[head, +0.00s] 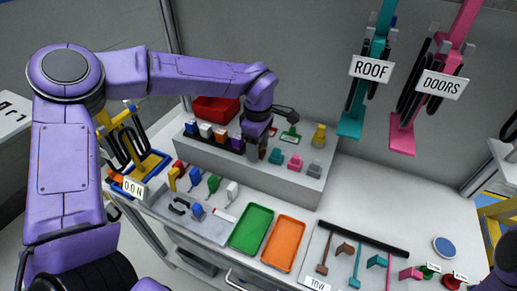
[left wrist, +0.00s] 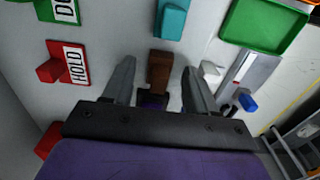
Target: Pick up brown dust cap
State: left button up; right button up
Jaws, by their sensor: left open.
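The brown dust cap (left wrist: 160,68) shows in the left wrist view, standing between the two fingers of my left gripper (left wrist: 157,82). The gripper is open, with a gap visible on each side of the cap. In the head view my left gripper (head: 262,152) points down over the grey raised shelf, at the left end of a row of coloured caps. There the gripper hides most or all of the brown cap. My right gripper is out of view.
A teal cap (head: 275,156) stands close beside the gripper, then a pink cap (head: 295,162) and a grey one. Coloured blocks (head: 206,130) stand left on the shelf (head: 260,178). Red and green labelled blocks lie behind. Green (head: 251,231) and orange (head: 284,243) trays lie in front.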

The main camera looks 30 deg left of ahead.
pick_arm(q)
jog(key=shift+w, duration=0.1)
grip_shut()
jog(key=shift+r, duration=0.1)
